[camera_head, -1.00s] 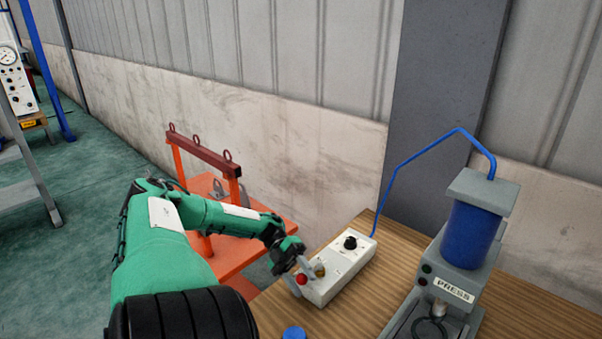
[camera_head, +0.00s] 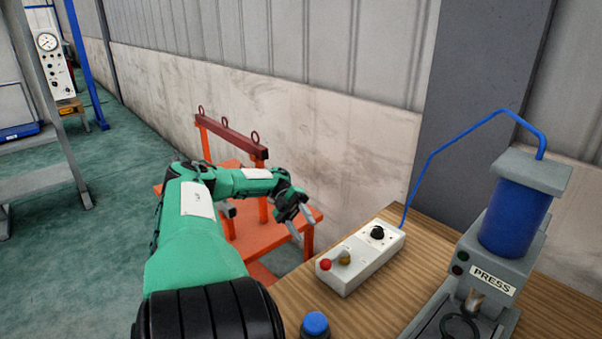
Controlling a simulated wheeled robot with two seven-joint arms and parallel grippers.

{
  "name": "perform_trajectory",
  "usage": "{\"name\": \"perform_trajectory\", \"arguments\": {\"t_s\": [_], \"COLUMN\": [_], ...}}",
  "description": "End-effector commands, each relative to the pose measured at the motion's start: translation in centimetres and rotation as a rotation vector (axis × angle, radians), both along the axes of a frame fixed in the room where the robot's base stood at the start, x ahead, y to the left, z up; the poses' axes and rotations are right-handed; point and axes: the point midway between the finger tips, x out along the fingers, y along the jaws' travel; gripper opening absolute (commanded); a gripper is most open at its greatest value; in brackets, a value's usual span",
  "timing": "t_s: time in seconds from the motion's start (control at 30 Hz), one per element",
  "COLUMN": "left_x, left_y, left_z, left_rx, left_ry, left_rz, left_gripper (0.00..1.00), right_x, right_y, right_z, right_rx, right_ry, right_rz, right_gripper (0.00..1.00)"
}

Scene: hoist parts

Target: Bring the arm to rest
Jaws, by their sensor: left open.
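My left arm comes in from the lower left, green with a black cuff. Its gripper (camera_head: 303,226) is open and empty, with its grey fingers pointing down and to the right. It is apart from the white control box (camera_head: 362,262), above and to the left of it. The box lies on the wooden table (camera_head: 400,300) and has a red button (camera_head: 325,264), a brass-coloured knob (camera_head: 344,257) and a black dial (camera_head: 377,232). My right gripper is not in view.
A grey press (camera_head: 500,250) with a blue cylinder stands on the table at the right. A blue button (camera_head: 315,323) is at the table's near edge. An orange stand (camera_head: 232,138) with a lifting beam is behind my arm. A grey wall closes the back.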

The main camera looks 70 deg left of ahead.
Motion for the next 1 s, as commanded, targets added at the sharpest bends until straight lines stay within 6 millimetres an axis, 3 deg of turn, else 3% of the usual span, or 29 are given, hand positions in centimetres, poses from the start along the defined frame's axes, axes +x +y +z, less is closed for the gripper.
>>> {"name": "perform_trajectory", "arguments": {"t_s": [0.77,0.87,1.0], "left_x": [0.0,0.0,0.0], "left_y": [0.5,0.5,0.5], "left_z": [0.4,1.5,4.5], "left_rx": [-0.001,0.000,0.000], "left_ry": [0.000,0.000,0.000], "left_rz": [0.001,0.000,0.000], "left_gripper": [0.49,0.49,0.49], "right_x": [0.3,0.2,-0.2], "right_y": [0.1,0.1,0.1], "right_z": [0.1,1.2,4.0], "right_rx": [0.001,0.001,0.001], "right_ry": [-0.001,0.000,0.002], "right_rz": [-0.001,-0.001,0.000], "right_gripper": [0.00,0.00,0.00]}}
